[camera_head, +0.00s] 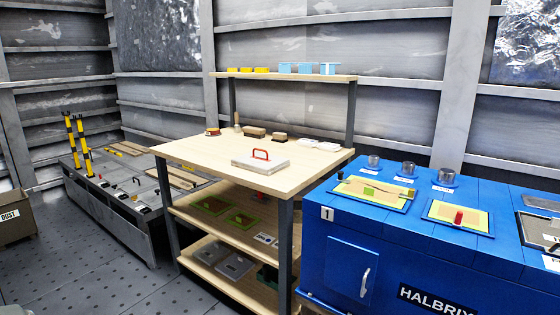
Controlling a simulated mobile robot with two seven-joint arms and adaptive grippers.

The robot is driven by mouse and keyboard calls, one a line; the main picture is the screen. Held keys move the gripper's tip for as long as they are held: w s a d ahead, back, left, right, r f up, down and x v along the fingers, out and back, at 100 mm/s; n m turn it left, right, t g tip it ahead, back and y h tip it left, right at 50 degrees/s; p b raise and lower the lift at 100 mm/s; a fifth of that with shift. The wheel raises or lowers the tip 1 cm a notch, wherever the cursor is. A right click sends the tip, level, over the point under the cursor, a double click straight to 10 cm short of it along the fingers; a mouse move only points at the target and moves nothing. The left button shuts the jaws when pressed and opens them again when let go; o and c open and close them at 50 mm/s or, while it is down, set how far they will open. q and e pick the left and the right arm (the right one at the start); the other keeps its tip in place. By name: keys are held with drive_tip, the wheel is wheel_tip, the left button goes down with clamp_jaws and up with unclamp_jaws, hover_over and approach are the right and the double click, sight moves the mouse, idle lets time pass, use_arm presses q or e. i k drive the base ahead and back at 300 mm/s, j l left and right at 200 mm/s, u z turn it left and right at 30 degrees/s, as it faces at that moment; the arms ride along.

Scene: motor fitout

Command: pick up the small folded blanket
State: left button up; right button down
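I cannot pick out a small folded blanket for certain in the head view. Small flat pale items (328,146) lie at the back right of the wooden workbench top (215,165), too small to tell what they are. Two brown block-like items (254,133) lie to the left of them. A flat pale grey slab or case (262,164) with a red handle lies near the middle of the bench top. Neither of my grippers is in view.
Yellow and light blue bins (305,68) stand on the bench's upper shelf. A blue cabinet (340,240) with mats and metal cups stands at right. A grey low platform (115,200) with striped posts (83,145) is at left. Floor (110,285) at front left is clear.

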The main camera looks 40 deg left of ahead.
sight(267, 164)
drive_tip(key=j+z, duration=0.2)
drive_tip(key=j, duration=0.35)
drive_tip(key=k+j+z, duration=0.2)
drive_tip(key=j, duration=0.35)
drive_tip(key=k+j, duration=0.1)
drive_tip(key=j, duration=0.45)
drive_tip(key=j+z, duration=0.1)
drive_tip(key=j, duration=0.5)
drive_tip(key=k, duration=0.05)
